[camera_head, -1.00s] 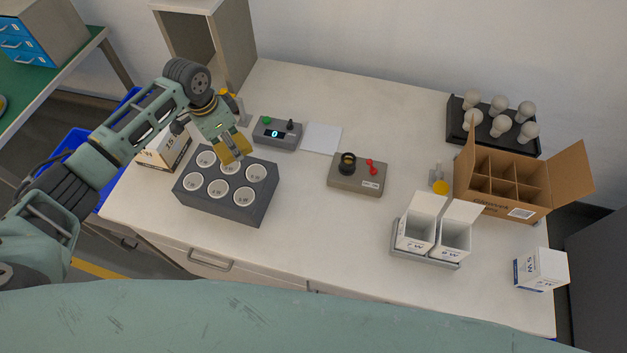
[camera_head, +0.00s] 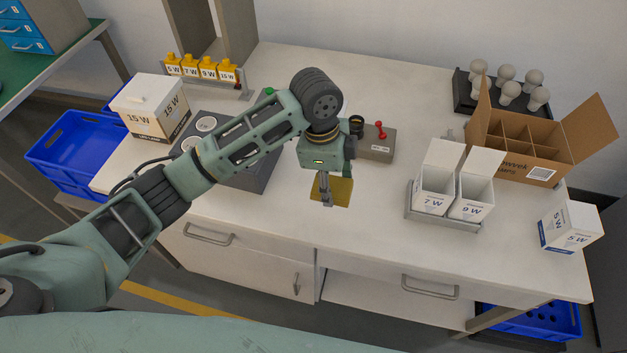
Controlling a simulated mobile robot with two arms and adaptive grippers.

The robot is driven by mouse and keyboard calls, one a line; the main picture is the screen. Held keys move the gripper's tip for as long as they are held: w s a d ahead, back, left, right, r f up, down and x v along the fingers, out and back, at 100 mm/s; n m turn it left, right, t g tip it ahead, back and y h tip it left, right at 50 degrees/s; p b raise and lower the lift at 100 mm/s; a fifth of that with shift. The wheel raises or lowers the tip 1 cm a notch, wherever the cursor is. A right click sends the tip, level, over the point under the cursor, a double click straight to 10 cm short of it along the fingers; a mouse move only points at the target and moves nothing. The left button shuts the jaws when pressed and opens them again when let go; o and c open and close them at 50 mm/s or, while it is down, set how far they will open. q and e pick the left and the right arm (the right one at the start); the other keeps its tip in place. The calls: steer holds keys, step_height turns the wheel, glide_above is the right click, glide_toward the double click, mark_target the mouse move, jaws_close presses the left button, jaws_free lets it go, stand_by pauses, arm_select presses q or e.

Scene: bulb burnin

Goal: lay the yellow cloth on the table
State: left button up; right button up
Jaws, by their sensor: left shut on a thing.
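My left gripper (camera_head: 325,190) points down over the front middle of the white table (camera_head: 390,240). It is shut on the yellow cloth (camera_head: 341,192), a small flat mustard-yellow piece seen at its fingertips. The cloth appears a little above the tabletop; I cannot tell whether it touches. My left arm covers part of the dark tray with round sockets (camera_head: 262,172) and the control box behind it. My right gripper is not in view.
A grey tester box with a red lever (camera_head: 375,150) stands just behind the gripper. To the right are open white boxes in a tray (camera_head: 435,190), a cardboard carton (camera_head: 520,150) and a 5 W box (camera_head: 570,228). The table front is clear.

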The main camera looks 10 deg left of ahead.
arm_select(q)
steer(key=p, duration=0.2)
glide_above(295, 202)
step_height(295, 202, down, 5)
steer(key=shift+d+f, duration=0.1)
steer(key=shift+a+f, duration=0.2)
steer(key=shift+a, duration=0.1)
steer(key=shift+a+f, duration=0.1)
steer(key=shift+f, duration=0.15)
step_height(295, 202, down, 3)
steer(key=shift+f+p, duration=0.15)
steer(key=shift+p, duration=0.4)
steer(key=shift+f, duration=0.25)
steer(key=shift+f, duration=0.15)
steer(key=o, duration=1.1)
steer(key=shift+o, duration=0.2)
